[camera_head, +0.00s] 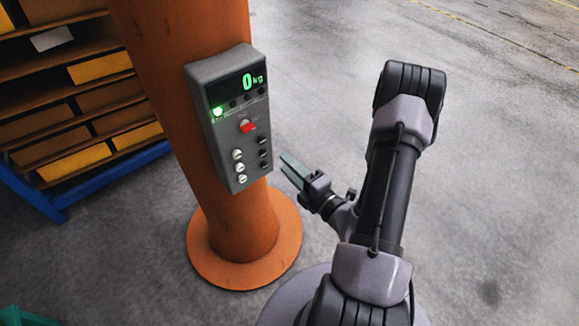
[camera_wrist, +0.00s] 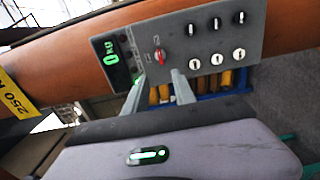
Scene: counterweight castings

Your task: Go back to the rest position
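My gripper (camera_head: 287,168) is in the air just right of the grey control box (camera_head: 225,135), pointing towards its lower right side. In the wrist view the two fingers of my gripper (camera_wrist: 159,78) stand apart with nothing between them. They overlap the lower edge of the box (camera_wrist: 180,50) in that picture. I cannot tell the exact distance, but no contact shows. The display (camera_head: 240,86) reads 0 kg in green and a green lamp (camera_head: 218,112) is lit. A red knob (camera_head: 247,127) and several white and black knobs sit below the display.
The box is fixed to an orange column (camera_head: 165,60) with a wide round base (camera_head: 215,278). A shelf rack with yellow boxes (camera_head: 75,161) and a blue frame (camera_head: 32,192) stands at left. The grey floor (camera_head: 510,150) at right is clear.

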